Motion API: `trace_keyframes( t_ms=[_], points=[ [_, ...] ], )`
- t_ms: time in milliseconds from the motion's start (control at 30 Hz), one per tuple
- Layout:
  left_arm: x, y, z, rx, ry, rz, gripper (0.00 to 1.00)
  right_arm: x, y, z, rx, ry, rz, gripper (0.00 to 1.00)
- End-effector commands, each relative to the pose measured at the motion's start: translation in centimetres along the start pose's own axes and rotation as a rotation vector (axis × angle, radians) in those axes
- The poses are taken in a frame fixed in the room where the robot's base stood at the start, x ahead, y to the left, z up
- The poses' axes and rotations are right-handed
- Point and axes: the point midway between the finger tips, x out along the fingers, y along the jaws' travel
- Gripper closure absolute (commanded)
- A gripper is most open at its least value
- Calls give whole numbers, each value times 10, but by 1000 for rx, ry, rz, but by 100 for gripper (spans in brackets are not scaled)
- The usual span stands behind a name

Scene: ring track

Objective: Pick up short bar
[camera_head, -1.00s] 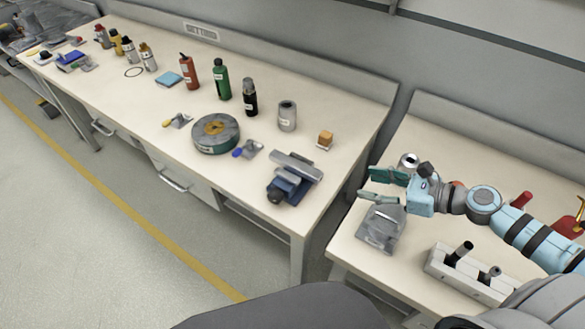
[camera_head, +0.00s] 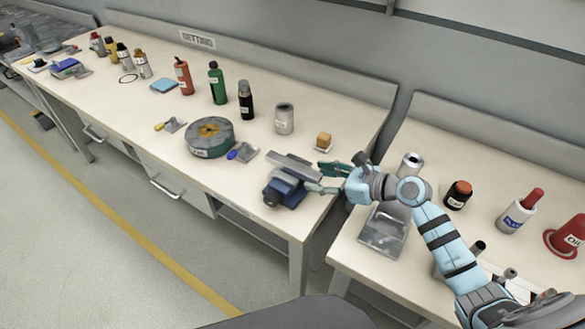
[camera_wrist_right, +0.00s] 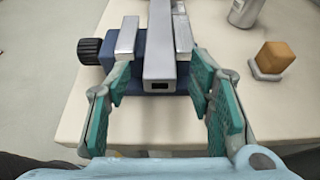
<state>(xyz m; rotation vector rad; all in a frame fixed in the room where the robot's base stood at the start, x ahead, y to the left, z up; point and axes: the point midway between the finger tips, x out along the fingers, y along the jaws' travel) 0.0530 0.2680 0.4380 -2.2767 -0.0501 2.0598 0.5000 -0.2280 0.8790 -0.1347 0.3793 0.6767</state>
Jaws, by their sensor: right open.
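The short bar (camera_wrist_right: 159,45) is a grey square metal tube with a dark hole in its near end. It lies in a blue vise (camera_wrist_right: 130,77) between two light metal jaws, and its near end sticks out. In the head view the bar (camera_head: 290,164) lies on top of the vise (camera_head: 284,190), near the bench's right end. My right gripper (camera_head: 316,178) is open at the bar's near end. In the right wrist view its green-padded fingers (camera_wrist_right: 158,78) stand on either side of that end, apart from it. My left gripper is not in view.
A wooden cube (camera_head: 323,140) on a small base and a grey can (camera_head: 284,118) stand near the vise. A round green-rimmed disc (camera_head: 210,138) lies to the left. A second bench (camera_head: 345,255) with a grey tray (camera_head: 382,232) is under my right arm.

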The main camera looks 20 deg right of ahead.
Motion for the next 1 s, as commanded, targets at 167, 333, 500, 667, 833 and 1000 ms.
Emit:
trace_keyframes(
  t_ms=[167, 333, 500, 667, 833, 1000],
  points=[
    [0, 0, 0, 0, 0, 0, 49, 0, 0, 0, 0, 0, 0, 77],
    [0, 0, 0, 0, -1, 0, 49, -1, 0, 0, 0, 0, 0, 100],
    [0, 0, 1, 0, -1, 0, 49, -1, 0, 0, -1, -1, 0, 100],
    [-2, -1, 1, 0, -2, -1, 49, -3, 0, 5, -2, -1, 0, 100],
    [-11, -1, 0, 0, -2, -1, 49, -13, -1, 31, -5, -2, -2, 100],
    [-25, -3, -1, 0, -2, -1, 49, -36, -1, 87, -9, -3, -2, 100]
  ],
)
